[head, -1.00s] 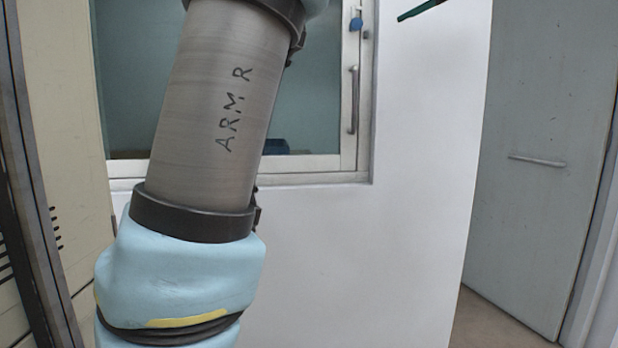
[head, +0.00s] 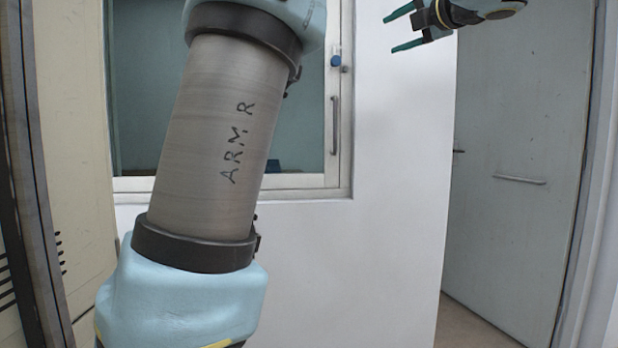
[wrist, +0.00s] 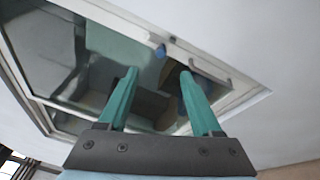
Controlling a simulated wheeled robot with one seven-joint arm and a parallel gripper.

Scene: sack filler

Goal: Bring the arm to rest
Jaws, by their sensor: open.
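My gripper (head: 402,30) is at the top right of the head view, in front of the white wall, with its two green fingers apart and pointing left. In the wrist view my gripper (wrist: 158,82) shows both green fingers spread, with nothing between them. My own grey arm link, marked "ARM R", and its light blue joints fill the left middle of the head view. The stretch of arm between the upper joint and the gripper is out of the picture.
A framed glass window (head: 343,120) with a handle is in the white wall (head: 390,180) behind my arm. It also shows tilted beyond the fingers in the wrist view (wrist: 225,72). A grey door (head: 520,140) is at the right. A beige cabinet (head: 75,150) is at the left.

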